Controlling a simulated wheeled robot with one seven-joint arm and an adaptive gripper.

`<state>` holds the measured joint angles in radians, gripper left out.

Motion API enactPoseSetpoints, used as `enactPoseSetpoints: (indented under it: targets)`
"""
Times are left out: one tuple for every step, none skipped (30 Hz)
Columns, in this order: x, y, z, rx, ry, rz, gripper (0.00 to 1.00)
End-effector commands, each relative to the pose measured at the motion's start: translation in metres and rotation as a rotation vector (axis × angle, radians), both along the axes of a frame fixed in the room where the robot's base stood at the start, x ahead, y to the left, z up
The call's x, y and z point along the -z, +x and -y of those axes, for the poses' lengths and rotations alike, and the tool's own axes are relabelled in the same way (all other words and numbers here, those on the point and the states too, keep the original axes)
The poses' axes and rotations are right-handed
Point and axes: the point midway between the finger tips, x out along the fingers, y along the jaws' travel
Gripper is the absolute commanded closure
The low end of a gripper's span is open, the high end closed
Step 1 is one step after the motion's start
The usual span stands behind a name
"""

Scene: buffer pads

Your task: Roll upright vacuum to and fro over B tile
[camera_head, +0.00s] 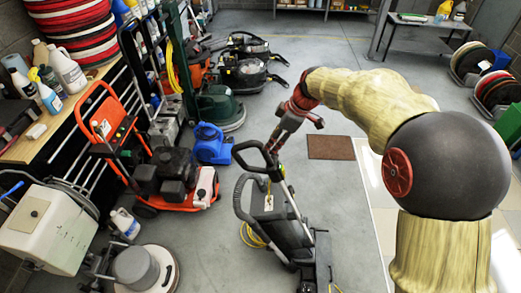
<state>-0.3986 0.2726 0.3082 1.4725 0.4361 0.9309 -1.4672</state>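The upright vacuum (281,226) stands on the grey floor at the lower middle of the head view, with a dark body and a looped black handle (236,152) at its top. My gripper (280,136), at the end of my reddish wrist, is right by the upper end of this handle. They overlap in the picture, and I cannot tell whether the fingers are closed on the handle or only near it. No tile with a readable letter B shows. A brown mat (331,147) lies on the floor, and pale tiles (374,188) show partly behind my arm.
A red-orange machine (155,170), a blue blower (210,145) and a green floor machine (218,108) stand on the left. A grey round floor machine (138,268) is at the lower left. A workbench (408,40) stands at the back right. Open floor lies behind the vacuum.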

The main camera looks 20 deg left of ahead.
Motion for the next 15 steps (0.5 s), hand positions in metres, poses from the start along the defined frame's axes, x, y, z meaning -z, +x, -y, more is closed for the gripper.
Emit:
enactPoseSetpoints:
  targets:
    - [0.004,-0.001,-0.001,-0.007,-0.002,-0.001,0.62]
    - [0.007,-0.001,-0.002,-0.009,-0.002,-0.001,0.62]
    - [0.011,-0.001,-0.004,-0.010,-0.003,-0.001,0.62]
    - [0.014,-0.001,-0.005,-0.009,-0.003,-0.001,0.62]
    - [0.018,0.000,-0.007,-0.009,-0.003,0.000,0.62]
    - [0.024,0.000,-0.009,-0.009,-0.003,-0.001,0.62]
    - [0.028,0.000,-0.011,-0.009,-0.003,-0.001,0.62]
    - [0.032,0.000,-0.014,-0.009,-0.002,-0.001,0.62]
    - [0.038,0.000,-0.016,-0.008,-0.002,-0.002,0.62]
    - [0.043,0.000,-0.018,-0.008,-0.003,-0.002,0.62]
    - [0.046,0.001,-0.019,-0.008,-0.003,-0.001,0.62]
    - [0.051,0.001,-0.021,-0.007,-0.002,0.000,0.62]
    - [0.055,0.001,-0.023,-0.007,-0.003,-0.001,0.62]
    - [0.058,0.001,-0.024,-0.007,-0.003,-0.001,0.62]
    - [0.062,0.002,-0.025,-0.007,-0.003,-0.001,0.62]
